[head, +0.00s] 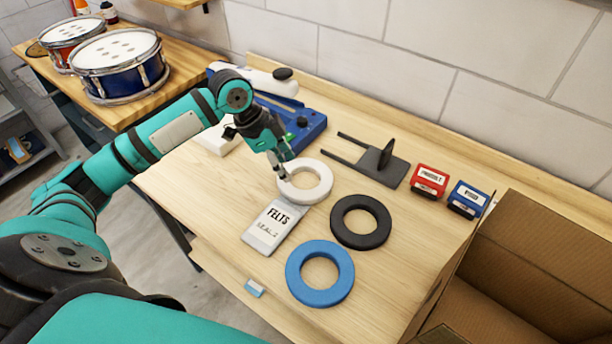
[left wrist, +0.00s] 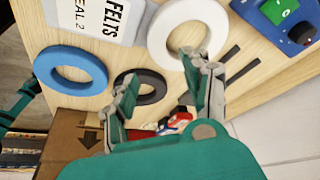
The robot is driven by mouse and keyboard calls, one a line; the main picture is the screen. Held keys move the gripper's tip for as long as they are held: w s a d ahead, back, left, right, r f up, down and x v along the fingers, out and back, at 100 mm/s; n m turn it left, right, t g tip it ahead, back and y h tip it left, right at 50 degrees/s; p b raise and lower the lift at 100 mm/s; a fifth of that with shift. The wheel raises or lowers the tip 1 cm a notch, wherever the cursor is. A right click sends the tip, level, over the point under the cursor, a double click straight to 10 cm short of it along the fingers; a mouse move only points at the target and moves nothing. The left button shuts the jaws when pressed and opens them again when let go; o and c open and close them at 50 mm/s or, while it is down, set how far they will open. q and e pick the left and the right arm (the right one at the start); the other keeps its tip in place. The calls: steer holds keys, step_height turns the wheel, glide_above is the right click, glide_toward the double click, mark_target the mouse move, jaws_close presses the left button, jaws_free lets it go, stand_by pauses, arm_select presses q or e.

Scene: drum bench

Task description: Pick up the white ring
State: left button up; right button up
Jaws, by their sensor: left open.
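The white ring (head: 318,189) lies flat on the wooden bench, beside the felts packet and behind the black ring. My left gripper (head: 281,172) is open at the ring's left rim in the head view, above or at it; I cannot tell whether it touches. In the left wrist view the white ring (left wrist: 158,48) lies just beyond the open left fingers (left wrist: 165,82), with one finger overlapping its edge in the picture. Nothing is between the fingers.
A black ring (head: 386,228), a blue ring (head: 343,292) and the felts packet (head: 262,240) lie nearby. A dark forked stand (head: 392,174), a red box (head: 427,183) and a blue box (head: 464,202) stand to the right. A blue machine (head: 314,124) is behind; an open carton (head: 545,240) is front right.

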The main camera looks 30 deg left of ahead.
arm_select(q)
steer(key=p, duration=0.1)
glide_toward(307, 193)
steer(key=x, duration=0.2)
steer(key=shift+w+a+f, duration=0.1)
steer(key=shift+f, duration=0.25)
steer(key=shift+x, duration=0.85)
steer(key=p+x, duration=0.2)
steer(key=x, duration=0.2)
steer(key=shift+d+f, duration=0.1)
steer(key=shift+d, duration=0.15)
steer(key=shift+w+f, duration=0.1)
steer(key=shift+f, duration=0.15)
steer(key=c, duration=0.5)
arm_select(e)
steer(key=r, duration=0.3)
steer(key=shift+w+a+r, duration=0.15)
steer(key=shift+w, duration=0.25)
